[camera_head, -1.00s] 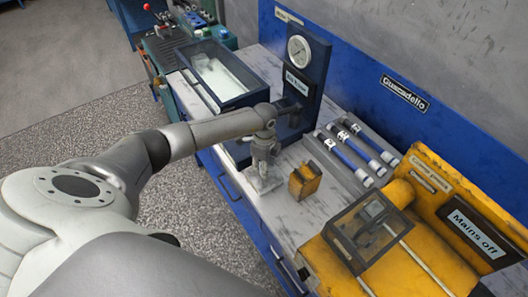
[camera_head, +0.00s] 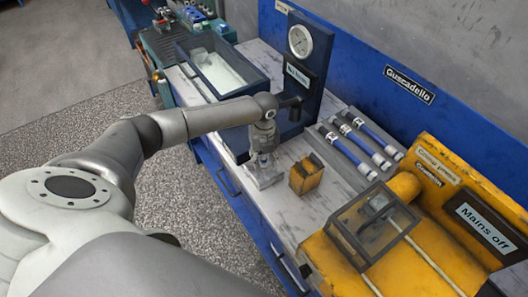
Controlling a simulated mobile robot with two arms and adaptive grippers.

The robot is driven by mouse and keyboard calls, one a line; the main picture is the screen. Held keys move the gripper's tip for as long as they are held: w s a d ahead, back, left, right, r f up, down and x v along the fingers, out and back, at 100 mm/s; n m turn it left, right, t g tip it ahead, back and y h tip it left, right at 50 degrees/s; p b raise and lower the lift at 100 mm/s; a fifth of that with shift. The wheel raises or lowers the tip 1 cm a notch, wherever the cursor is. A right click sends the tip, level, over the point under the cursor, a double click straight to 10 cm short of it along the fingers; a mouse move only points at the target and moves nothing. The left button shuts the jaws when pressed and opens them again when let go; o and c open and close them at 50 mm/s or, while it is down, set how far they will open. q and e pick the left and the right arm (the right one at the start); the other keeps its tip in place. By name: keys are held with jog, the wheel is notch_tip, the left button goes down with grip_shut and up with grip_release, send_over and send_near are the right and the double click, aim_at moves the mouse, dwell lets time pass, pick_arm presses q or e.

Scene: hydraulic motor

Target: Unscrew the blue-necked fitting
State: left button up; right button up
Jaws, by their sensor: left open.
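My left gripper (camera_head: 264,174) points down at the worktop, left of a small yellow block. It is open, with its fingertips close to the worktop surface. A hint of blue shows between its fingers, too small to tell what it is. I cannot pick out the blue-necked fitting for certain. Several blue-and-white tubes (camera_head: 358,146) lie side by side on the grey plate to the right. A dark blue gauge panel (camera_head: 309,78) stands behind the gripper, with a dark stub sticking out low on its front. My right gripper is not in view.
The small yellow block (camera_head: 306,174) stands just right of the gripper. A yellow machine (camera_head: 404,262) with a clear-lidded box fills the right front. A dark open tray (camera_head: 238,98) lies at the back left. A blue back wall (camera_head: 364,78) bounds the worktop.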

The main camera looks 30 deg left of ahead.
pick_arm(q)
jog(key=shift+f+m+b, duration=0.15)
jog(key=shift+m+b, duration=0.45)
jog(key=shift+m, duration=0.3)
jog(key=shift+m+b, duration=0.55)
jog(key=shift+m, duration=0.65)
jog(key=m+b, duration=0.1)
jog(key=m, duration=0.2)
jog(key=shift+b, duration=0.3)
jog(key=shift+m, duration=1)
jog(key=shift+b, duration=0.3)
